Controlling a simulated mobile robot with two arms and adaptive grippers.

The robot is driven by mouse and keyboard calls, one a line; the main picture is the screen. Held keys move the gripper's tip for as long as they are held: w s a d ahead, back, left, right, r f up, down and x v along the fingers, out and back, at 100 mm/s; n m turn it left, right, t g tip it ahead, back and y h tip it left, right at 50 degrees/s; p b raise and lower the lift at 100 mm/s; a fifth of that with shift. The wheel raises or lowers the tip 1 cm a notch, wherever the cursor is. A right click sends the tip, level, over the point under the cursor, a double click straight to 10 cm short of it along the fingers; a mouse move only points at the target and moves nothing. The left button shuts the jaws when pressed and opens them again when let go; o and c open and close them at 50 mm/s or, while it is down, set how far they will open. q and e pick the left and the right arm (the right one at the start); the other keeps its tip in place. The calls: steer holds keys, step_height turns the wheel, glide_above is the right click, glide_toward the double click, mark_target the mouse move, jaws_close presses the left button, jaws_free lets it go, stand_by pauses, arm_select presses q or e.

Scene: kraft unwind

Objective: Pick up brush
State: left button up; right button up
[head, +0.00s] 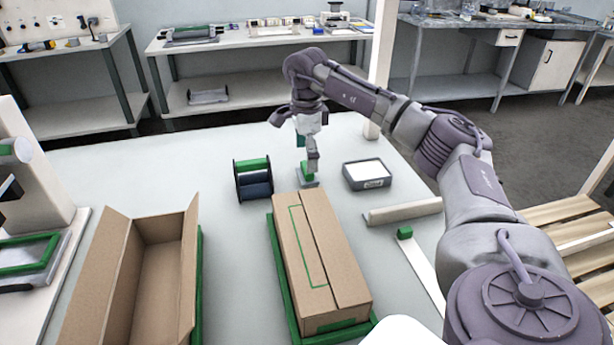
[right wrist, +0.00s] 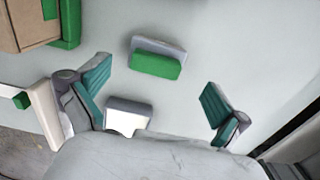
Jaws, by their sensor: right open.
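The brush (head: 307,174), a small block with a green top and a grey lower part, lies on the pale table just behind the closed cardboard box. It also shows in the right wrist view (right wrist: 156,62), beyond the fingers. My right gripper (head: 309,158) points down above the brush and partly hides it in the head view. In the right wrist view its teal-padded fingers (right wrist: 155,88) are spread wide, with nothing between the pads. The brush appears apart from both fingers. My left gripper is not in view.
A green-and-dark spool (head: 253,180) stands left of the brush, and a grey tray with a white top (head: 367,174) lies to its right. The closed box (head: 318,255) and an open box (head: 150,265) are nearer. A pale bar (head: 404,210) lies right.

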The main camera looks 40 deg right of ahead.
steer(key=f, duration=0.4)
steer(key=shift+s+f, duration=0.25)
steer(key=shift+f, duration=0.05)
steer(key=shift+a, duration=0.1)
steer(key=shift+c, duration=0.3)
steer(key=c, duration=1.1)
steer(key=shift+c, duration=0.2)
steer(key=shift+r, duration=0.1)
step_height(320, 180, up, 5)
steer(key=p, duration=0.4)
steer(key=shift+f+p, duration=0.2)
steer(key=shift+p, duration=0.15)
steer(key=s+d+r+p, duration=0.4)
steer(key=s+d+r, duration=0.2)
steer(key=s, duration=0.3)
steer(key=shift+d+r, duration=0.2)
steer(key=shift+d, duration=0.6)
